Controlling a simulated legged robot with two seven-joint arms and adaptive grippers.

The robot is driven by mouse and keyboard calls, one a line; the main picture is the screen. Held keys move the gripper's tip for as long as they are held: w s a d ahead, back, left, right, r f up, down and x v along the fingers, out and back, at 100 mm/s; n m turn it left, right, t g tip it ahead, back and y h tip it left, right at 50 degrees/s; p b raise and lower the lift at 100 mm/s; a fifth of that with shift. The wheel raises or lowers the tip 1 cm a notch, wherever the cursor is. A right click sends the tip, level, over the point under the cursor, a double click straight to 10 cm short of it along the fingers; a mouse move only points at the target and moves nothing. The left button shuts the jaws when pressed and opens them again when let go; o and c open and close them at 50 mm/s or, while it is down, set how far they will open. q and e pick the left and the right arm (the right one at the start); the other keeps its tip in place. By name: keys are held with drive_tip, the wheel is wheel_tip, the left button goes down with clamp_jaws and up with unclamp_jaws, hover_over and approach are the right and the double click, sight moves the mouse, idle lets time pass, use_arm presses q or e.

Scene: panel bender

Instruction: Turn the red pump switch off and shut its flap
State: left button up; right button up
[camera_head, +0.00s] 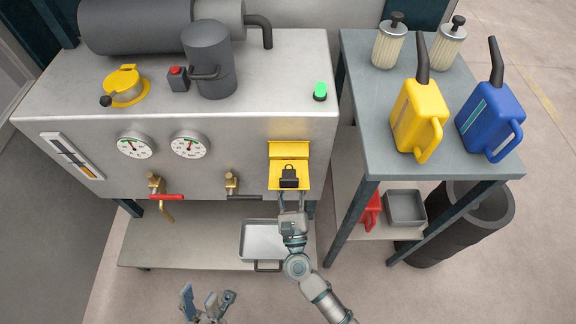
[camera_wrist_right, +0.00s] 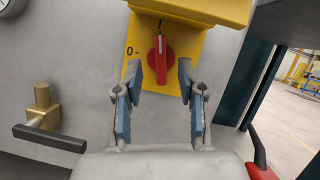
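The red pump switch (camera_wrist_right: 160,58) sits on a yellow plate (camera_wrist_right: 188,45) on the machine's front, its handle about upright. A "0" mark shows to its left. The yellow flap (camera_wrist_right: 200,8) is open and juts out above the switch. My left gripper (camera_head: 207,300) is open and empty at the bottom edge of the head view.
Left of the flap are a black-handled valve (camera_head: 233,185) and a red-handled valve (camera_head: 157,189). A metal tray (camera_head: 262,238) lies on the shelf below. A side table (camera_head: 366,112) with yellow (camera_head: 416,112) and blue (camera_head: 488,113) cans stands to the right.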

sight(288, 168)
drive_tip(key=shift+x, duration=2.35)
clamp_jaws()
